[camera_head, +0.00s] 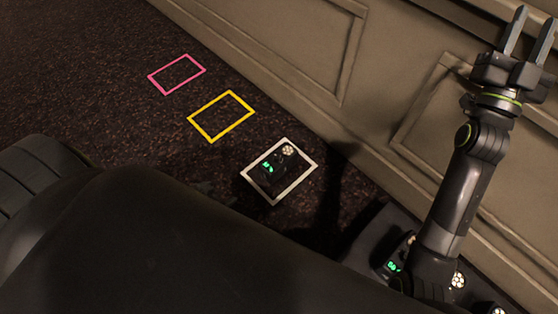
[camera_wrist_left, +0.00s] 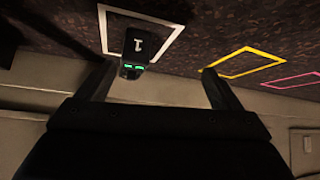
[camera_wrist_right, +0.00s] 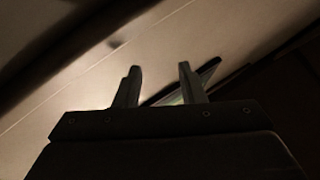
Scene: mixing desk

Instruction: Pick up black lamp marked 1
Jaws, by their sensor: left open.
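The black lamp marked 1 (camera_wrist_left: 134,50) stands inside a white outline in the left wrist view, its number and two green lights showing. In the head view a black lamp (camera_head: 270,172) with green lights and a pale round face sits inside the white outline (camera_head: 306,174). My left gripper (camera_wrist_left: 157,80) is open and empty; the lamp appears beyond the gap between its fingers, nearer the left finger. Its fingers do not show in the head view. My right gripper (camera_head: 529,37) is raised at the upper right, open and empty; its spread fingers also show in the right wrist view (camera_wrist_right: 158,80).
A yellow outline (camera_head: 209,136) and a pink outline (camera_head: 153,82) lie empty on the dark speckled surface, up and left of the white one. A panelled beige wall (camera_head: 290,60) runs along the right. More dark lamp-like objects (camera_head: 392,267) with lights are partly hidden behind my right arm.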

